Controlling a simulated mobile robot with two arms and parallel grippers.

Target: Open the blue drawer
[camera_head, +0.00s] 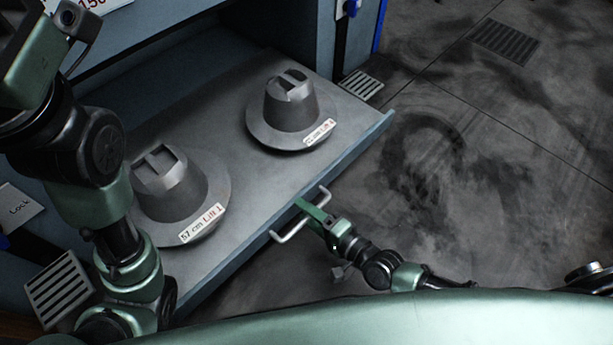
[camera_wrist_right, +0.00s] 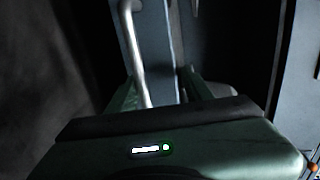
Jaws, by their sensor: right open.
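The blue drawer (camera_head: 345,148) stands pulled out from the press, with its grey top surface and blue front edge in the head view. Its pale bar handle (camera_head: 292,228) is on the front. My right gripper (camera_head: 312,208) is at the handle, its fingers open around or beside the bar; I cannot tell exactly which. In the right wrist view the handle (camera_wrist_right: 137,50) runs down between the open fingers of the right gripper (camera_wrist_right: 170,92), nearer the left one. My left arm comes in from the left, but its gripper is not clearly seen.
Two grey hat forms, one in the middle (camera_head: 292,108) and one at left (camera_head: 178,190), sit on the drawer with size labels. A "Lock" label (camera_head: 18,207) is at far left. The dark floor (camera_head: 460,190) to the right is clear.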

